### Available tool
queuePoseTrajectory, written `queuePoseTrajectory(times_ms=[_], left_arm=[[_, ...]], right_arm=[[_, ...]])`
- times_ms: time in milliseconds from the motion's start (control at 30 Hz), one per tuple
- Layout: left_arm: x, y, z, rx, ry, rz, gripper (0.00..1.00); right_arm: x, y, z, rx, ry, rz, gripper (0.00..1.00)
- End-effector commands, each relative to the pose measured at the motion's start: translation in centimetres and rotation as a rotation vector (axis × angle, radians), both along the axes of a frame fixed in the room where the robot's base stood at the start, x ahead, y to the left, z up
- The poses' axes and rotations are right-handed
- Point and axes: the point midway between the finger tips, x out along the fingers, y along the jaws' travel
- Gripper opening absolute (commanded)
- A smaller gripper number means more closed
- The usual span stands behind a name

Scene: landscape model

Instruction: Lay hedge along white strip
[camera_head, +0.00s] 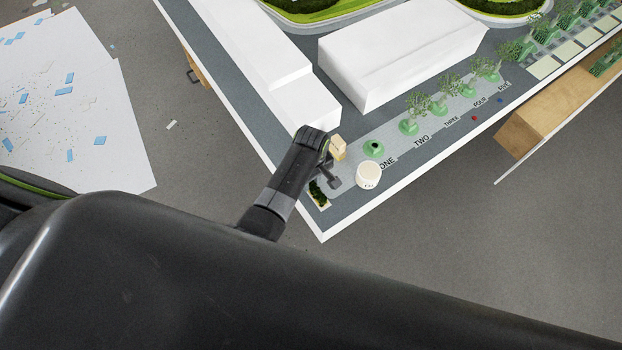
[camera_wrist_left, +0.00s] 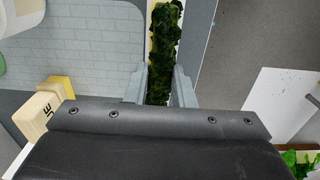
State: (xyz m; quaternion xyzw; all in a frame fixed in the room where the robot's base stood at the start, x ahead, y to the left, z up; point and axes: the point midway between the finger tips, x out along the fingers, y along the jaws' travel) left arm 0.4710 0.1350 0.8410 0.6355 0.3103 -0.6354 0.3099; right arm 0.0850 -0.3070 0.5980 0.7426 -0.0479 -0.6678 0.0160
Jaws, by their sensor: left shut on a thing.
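My left gripper (camera_head: 327,174) is at the near corner of the model board. In the left wrist view its two fingers (camera_wrist_left: 162,88) are shut on a dark green hedge (camera_wrist_left: 163,45), one finger on each side. The hedge (camera_head: 316,190) shows partly in the head view, beside the gripper, low over or on the board. A pale cream strip (camera_head: 323,203) shows along the hedge's near end. I cannot tell whether it is the white strip or the hedge's own base, nor whether the hedge touches the board. My right gripper is not in view.
A white cylinder (camera_head: 368,175), a green ring-shaped base (camera_head: 373,149) and small wooden blocks (camera_head: 338,148) stand close to the gripper. White building blocks (camera_head: 400,55) stand behind. Several small trees line the paving to the right. The board's white edge (camera_head: 395,192) is close.

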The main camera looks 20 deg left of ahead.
Motion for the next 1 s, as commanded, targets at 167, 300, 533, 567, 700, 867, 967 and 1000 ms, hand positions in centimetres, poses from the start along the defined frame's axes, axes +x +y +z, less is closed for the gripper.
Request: queuePoseTrajectory(times_ms=[167,300,533,567,700,867,967,1000], left_arm=[[0.02,0.01,-0.01,0.000,0.000,0.000,0.00],[0.02,0.01,-0.01,0.000,0.000,0.000,0.00],[0.01,0.01,-0.05,0.000,0.000,0.000,0.00],[0.01,0.01,-0.07,0.000,0.000,0.000,0.00],[0.01,0.02,-0.20,0.000,0.000,0.000,0.00],[0.02,0.01,-0.19,0.000,0.000,0.000,0.40],[0.02,0.01,-0.19,0.000,0.000,0.000,0.48],[0.02,0.01,-0.19,0.000,0.000,0.000,0.48]], right_arm=[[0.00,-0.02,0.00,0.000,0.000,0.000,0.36],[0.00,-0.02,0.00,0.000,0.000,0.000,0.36],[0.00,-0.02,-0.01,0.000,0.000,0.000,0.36],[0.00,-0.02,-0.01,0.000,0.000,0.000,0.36],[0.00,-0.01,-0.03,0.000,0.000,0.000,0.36],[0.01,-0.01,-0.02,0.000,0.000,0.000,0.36],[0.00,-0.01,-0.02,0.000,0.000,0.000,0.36],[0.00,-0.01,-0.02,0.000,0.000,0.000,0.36]])
